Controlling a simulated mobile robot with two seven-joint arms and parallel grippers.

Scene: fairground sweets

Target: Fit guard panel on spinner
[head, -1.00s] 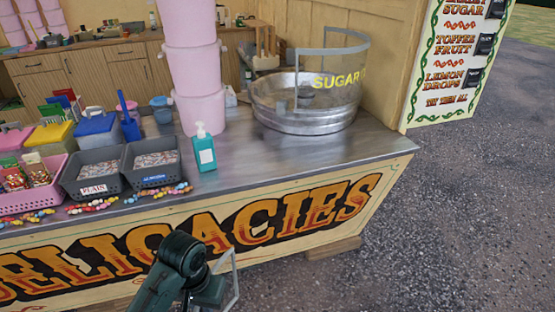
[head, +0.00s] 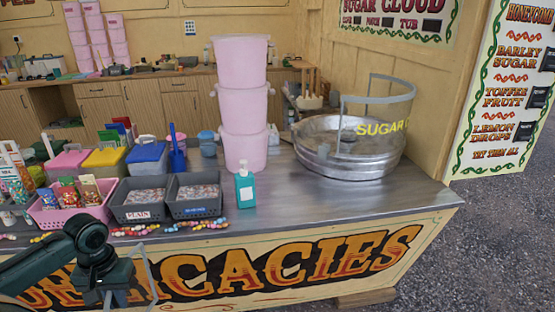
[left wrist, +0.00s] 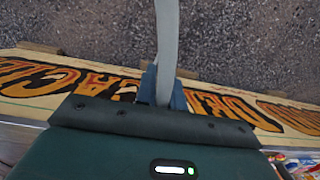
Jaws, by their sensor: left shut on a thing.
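The spinner (head: 350,165) is a wide round metal pan on the right end of the counter. A clear curved guard with a grey frame and yellow "SUGAR" lettering (head: 378,128) stands up around part of its rim. My left gripper (head: 118,288) is low at the left, in front of the counter and well away from the spinner. It is shut on a guard panel, whose thin grey edge (head: 152,275) shows beside it. In the left wrist view the panel's grey edge strip (left wrist: 167,40) runs up from between the jaws (left wrist: 163,92). My right gripper is out of view.
Stacked pink tubs (head: 243,100) and a teal pump bottle (head: 245,186) stand left of the spinner. Grey baskets (head: 138,212) and a pink basket (head: 65,215) line the counter's left. Bare counter (head: 320,210) lies in front of the spinner.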

